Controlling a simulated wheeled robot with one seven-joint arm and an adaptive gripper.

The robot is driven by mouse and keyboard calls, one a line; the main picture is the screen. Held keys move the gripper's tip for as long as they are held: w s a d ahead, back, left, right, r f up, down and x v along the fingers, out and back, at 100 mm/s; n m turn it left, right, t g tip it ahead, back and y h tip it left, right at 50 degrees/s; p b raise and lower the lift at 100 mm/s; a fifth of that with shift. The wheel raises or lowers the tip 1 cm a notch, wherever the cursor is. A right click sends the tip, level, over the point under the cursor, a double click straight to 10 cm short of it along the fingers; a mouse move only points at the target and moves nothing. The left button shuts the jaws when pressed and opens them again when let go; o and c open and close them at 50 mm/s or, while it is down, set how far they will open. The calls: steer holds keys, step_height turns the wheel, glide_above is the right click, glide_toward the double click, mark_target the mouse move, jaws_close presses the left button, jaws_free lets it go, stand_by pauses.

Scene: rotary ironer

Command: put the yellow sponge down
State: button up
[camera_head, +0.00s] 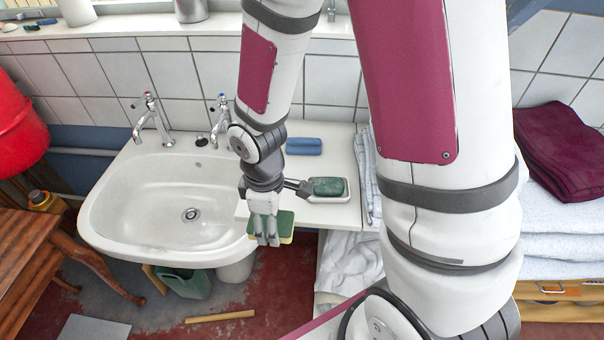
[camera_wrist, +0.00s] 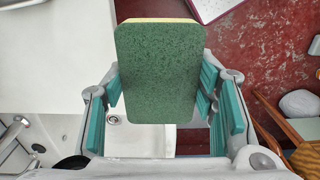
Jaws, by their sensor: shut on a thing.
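My gripper (camera_head: 266,232) is in front of the sink's right edge in the head view, at the front of the white counter. It is shut on the yellow sponge (camera_head: 286,222), which has a green scouring side and a yellow side. In the wrist view the sponge (camera_wrist: 160,75) shows its green face, with a thin yellow edge at the top. The teal finger pads of my gripper (camera_wrist: 163,100) sit on either side of it. The sponge appears held above the counter's front edge; whether it touches anything below cannot be told.
The white sink (camera_head: 150,200) with two taps lies to the left. A dish with a green bar (camera_head: 328,187) and a blue block (camera_head: 303,146) stand on the counter (camera_head: 335,216). Folded towels are at the right. A green bin (camera_head: 187,284) is on the floor below.

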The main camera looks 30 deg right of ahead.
steer(key=shift+d, duration=0.8)
steer(key=w+d, duration=0.1)
steer(key=w, duration=0.3)
steer(key=w+d+f, duration=0.1)
steer(key=w+d, duration=0.1)
steer(key=w, duration=0.3)
steer(key=w+d+p, duration=0.1)
steer(key=w+d, duration=0.1)
steer(key=w, duration=0.3)
steer(key=shift+d+f, duration=0.2)
steer(key=shift+d, duration=0.05)
steer(key=shift+w+f+p, duration=0.1)
steer(key=shift+f+p, duration=0.2)
steer(key=shift+f, duration=1.45)
steer(key=o, duration=0.9)
steer(key=shift+f, duration=0.2)
steer(key=o, duration=0.4)
steer(key=shift+r, duration=0.1)
